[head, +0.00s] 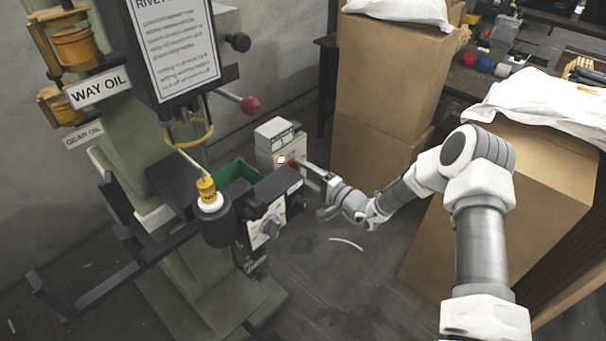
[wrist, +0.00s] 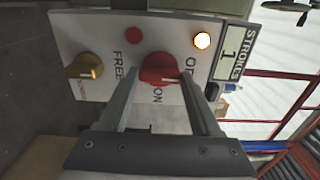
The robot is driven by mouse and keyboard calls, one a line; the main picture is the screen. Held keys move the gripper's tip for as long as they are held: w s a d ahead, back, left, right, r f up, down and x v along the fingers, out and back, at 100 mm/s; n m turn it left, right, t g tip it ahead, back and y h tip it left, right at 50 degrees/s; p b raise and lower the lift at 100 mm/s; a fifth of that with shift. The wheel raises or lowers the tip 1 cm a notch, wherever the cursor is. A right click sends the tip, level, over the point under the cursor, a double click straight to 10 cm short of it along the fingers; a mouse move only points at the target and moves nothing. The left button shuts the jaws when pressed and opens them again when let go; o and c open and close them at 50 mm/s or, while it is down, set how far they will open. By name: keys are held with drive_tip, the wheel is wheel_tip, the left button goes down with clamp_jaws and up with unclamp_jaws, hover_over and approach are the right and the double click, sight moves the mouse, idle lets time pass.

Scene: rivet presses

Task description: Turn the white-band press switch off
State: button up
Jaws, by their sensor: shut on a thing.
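A light control box (head: 272,140) stands behind the nearer press in the head view. Its panel (wrist: 120,28) fills much of the wrist view and appears turned sideways. A red rotary switch (wrist: 159,68) sits on it, with "ON" and a partly covered "OF…" label beside it. A white mark shows on the switch's near edge; I cannot tell exactly which label it points to. My gripper (wrist: 162,84) is shut on the red switch, one finger on each side. My gripper (head: 301,166) also shows at the box in the head view. I cannot make out which press carries the white band.
A lit lamp (wrist: 202,41), a "STROKES 1" display (wrist: 231,53), a small red button (wrist: 134,35) and a yellow knob (wrist: 84,66) share the panel. The nearer press (head: 265,215) has its own knob panel. Cardboard boxes (head: 385,80) stand behind my arm.

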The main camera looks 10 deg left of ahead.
drive_tip(key=shift+n, duration=0.3)
drive_tip(key=o, duration=1.4)
drive_tip(key=p+v, duration=0.2)
drive_tip(key=v, duration=1.5)
drive_tip(key=shift+s+d, duration=0.2)
